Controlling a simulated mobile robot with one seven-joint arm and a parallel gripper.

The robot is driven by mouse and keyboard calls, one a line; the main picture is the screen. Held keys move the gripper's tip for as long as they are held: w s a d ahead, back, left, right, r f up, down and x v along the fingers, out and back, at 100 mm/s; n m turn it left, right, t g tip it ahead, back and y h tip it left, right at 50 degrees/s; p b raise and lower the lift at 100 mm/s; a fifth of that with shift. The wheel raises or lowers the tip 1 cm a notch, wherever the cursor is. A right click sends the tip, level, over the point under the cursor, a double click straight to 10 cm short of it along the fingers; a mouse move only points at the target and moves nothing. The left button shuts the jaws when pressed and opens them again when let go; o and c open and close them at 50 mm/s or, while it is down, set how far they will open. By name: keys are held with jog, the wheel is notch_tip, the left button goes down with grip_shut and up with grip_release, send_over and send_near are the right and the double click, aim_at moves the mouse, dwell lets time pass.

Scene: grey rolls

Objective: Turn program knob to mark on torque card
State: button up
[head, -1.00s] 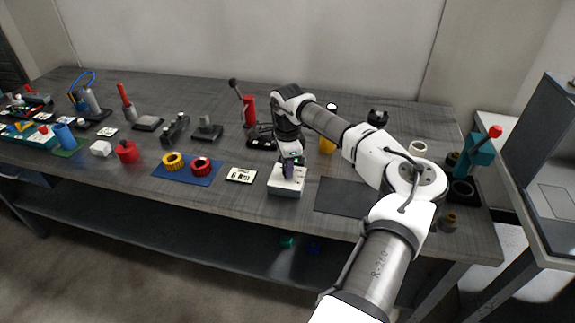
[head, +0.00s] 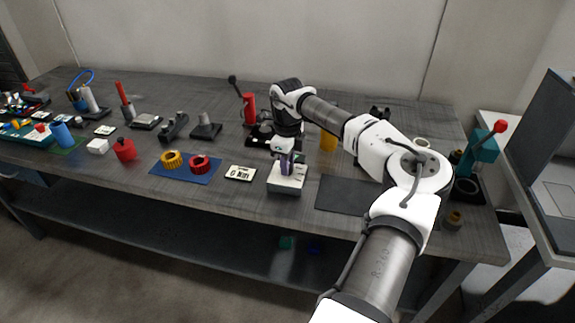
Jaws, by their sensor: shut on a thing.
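The white box with the program knob (head: 287,186) stands near the front edge of the table, right of centre. My gripper (head: 285,168) points down onto its top and is shut on the knob, which the fingers mostly hide. The knob's angle cannot be read. The torque card (head: 240,173), a small white card with dark print, lies flat on the table just left of the box. Its print is too small to read.
A blue mat (head: 187,171) with a yellow ring and a red ring (head: 199,163) lies left of the card. A dark mat (head: 345,194) lies right of the box. A red-handled device (head: 249,107) and a yellow cylinder (head: 328,141) stand behind.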

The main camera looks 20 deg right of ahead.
jog(key=m+b, duration=0.1)
jog(key=m, duration=0.3)
jog(key=shift+m, duration=0.3)
jog(key=m+b, duration=0.1)
jog(key=m, duration=0.2)
jog(key=shift+m, duration=0.3)
jog(key=m+b, duration=0.1)
jog(key=m, duration=0.3)
jog(key=shift+d+f, duration=0.1)
jog(key=shift+m+b, duration=0.55)
jog(key=shift+m, duration=1.35)
jog(key=o, duration=1)
jog(key=shift+c, duration=0.2)
